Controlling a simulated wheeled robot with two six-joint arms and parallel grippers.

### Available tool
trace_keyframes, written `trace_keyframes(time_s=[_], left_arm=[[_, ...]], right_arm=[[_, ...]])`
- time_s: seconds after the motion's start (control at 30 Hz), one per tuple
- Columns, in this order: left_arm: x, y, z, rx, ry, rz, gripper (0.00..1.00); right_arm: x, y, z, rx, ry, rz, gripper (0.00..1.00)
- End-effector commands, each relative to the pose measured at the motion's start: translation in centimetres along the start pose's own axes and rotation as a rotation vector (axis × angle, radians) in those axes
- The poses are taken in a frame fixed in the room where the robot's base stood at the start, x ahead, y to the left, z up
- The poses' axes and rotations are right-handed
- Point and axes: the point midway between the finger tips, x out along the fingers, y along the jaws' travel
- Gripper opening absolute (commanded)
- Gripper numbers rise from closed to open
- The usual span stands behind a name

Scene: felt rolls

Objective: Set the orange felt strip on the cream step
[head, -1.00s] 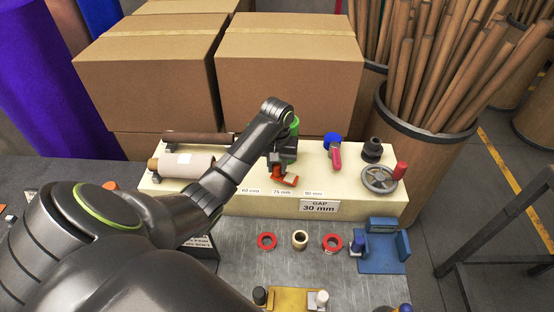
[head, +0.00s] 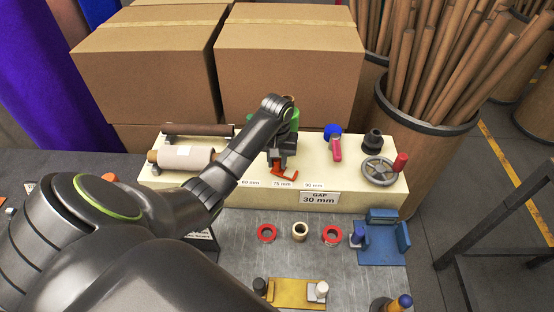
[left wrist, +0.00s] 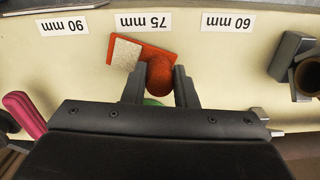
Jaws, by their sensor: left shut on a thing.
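The orange felt strip (head: 286,175) is at the front part of the cream step (head: 230,197), just behind the 75 mm label (head: 283,184). In the left wrist view the strip (left wrist: 160,66) shows a flat orange piece with a pale patch and a rounded part between the fingers. My left gripper (head: 281,164) is shut on it, and the fingers (left wrist: 160,92) stand on either side of the rounded part. The strip appears at or close to the step's top; exact contact cannot be told. My right gripper is not in view.
On the step, a cream roll (head: 186,157) lies left; a red-handled tool (head: 336,148) and a handwheel (head: 379,170) stand right. Cardboard boxes (head: 290,75) rise behind. In front are rings (head: 300,231), a blue fixture (head: 383,240) and a yellow plate (head: 297,292).

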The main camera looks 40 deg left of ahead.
Motion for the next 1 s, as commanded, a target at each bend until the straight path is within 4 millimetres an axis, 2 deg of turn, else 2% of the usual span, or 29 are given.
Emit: trace_keyframes(time_s=[0.33,0.37,0.53,1.0], left_arm=[[0.58,0.01,0.01,0.0,0.0,0.0,0.0],[0.56,0.01,0.0,0.0,0.0,0.0,0.28],[0.54,0.0,0.01,0.0,0.0,0.0,0.5],[0.25,0.03,-0.1,0.0,0.0,0.0,0.51]], right_arm=[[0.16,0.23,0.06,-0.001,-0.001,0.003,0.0],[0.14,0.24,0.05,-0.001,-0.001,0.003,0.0],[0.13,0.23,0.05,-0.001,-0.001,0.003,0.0],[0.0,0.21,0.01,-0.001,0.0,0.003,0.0]])
